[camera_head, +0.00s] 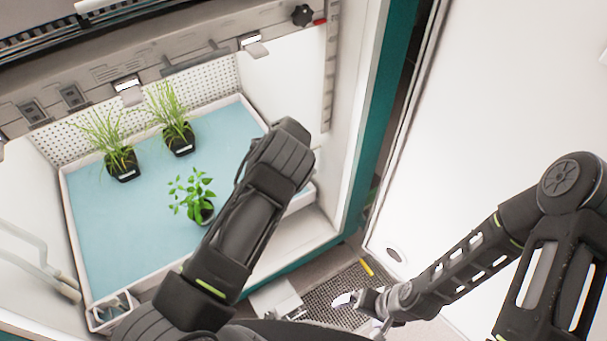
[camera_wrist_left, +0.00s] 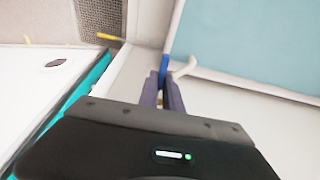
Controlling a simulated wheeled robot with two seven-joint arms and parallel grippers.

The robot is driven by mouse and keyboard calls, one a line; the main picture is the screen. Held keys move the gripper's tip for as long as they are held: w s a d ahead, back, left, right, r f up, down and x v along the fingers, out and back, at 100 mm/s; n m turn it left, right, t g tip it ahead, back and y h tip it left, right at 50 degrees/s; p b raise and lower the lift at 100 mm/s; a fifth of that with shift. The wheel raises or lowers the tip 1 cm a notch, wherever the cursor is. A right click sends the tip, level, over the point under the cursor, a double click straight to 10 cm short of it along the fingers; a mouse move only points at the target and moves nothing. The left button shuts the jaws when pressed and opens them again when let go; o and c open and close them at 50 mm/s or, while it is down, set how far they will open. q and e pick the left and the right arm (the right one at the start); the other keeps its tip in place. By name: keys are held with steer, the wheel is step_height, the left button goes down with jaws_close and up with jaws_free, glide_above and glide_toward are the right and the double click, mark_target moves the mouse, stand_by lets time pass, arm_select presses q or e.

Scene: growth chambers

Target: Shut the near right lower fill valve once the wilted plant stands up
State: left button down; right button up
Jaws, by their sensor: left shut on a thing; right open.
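The leafy green plant (camera_head: 193,193) in a dark pot stands upright near the tray's right side, its leaves spread and no clear droop. Two grass-like plants (camera_head: 118,160) (camera_head: 174,125) stand behind it. In the left wrist view, my left gripper (camera_wrist_left: 166,84) is shut on a blue lever (camera_wrist_left: 164,64), which I take for the fill valve's handle. A pale curved piece (camera_wrist_left: 187,68) is beside it. In the head view my left arm hides that gripper and the valve. My right gripper (camera_head: 360,299) is open and empty, low over the floor grating.
The blue-bottomed tray (camera_head: 100,235) has a pale rim, also seen in the left wrist view (camera_wrist_left: 225,75). A white door panel (camera_head: 480,110) stands right of the teal frame (camera_head: 372,130). A yellow strip (camera_head: 366,266) lies by the dark grating (camera_head: 335,290). Pale pipes (camera_head: 38,262) are at the left.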

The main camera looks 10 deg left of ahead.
arm_select(q)
steer(key=shift+w+d+r+g+y+b, duration=0.1)
steer(key=shift+w+r+g+y+b, duration=0.15)
steer(key=shift+g+y+b, duration=0.35)
steer(key=c, duration=1.5)
jaws_free()
steer(key=shift+f, duration=0.15)
steer(key=shift+s+r, duration=0.1)
steer(key=shift+r, duration=0.1)
steer(key=r, duration=0.5)
steer(key=r+p, duration=0.1)
steer(key=r, duration=0.1)
steer(key=shift+s+a+r, duration=0.25)
steer(key=shift+a, duration=0.1)
steer(key=shift+c, duration=0.4)
